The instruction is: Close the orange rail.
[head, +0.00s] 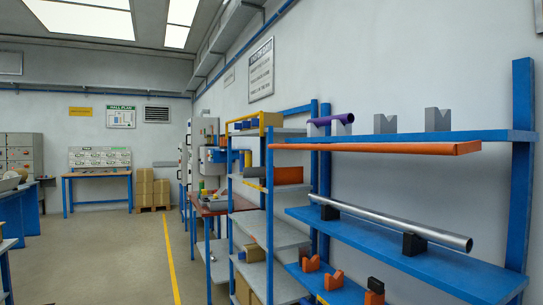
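A long orange bar, the orange rail (385,148), runs just under the blue top shelf (415,136) of the blue rack at the right. Its near end is at the right, short of the rack's right post, and its far end reaches toward the rack's left post. I cannot tell from this view how it is mounted or how far it stands out from the shelf. My gripper is not in view.
The top shelf holds a purple tube (331,121) and grey V-blocks (385,123). Below, a silver pipe (390,228) rests on black supports, with orange V-blocks (333,280) lower down. The floor (130,260) at the left is open, with a yellow line.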

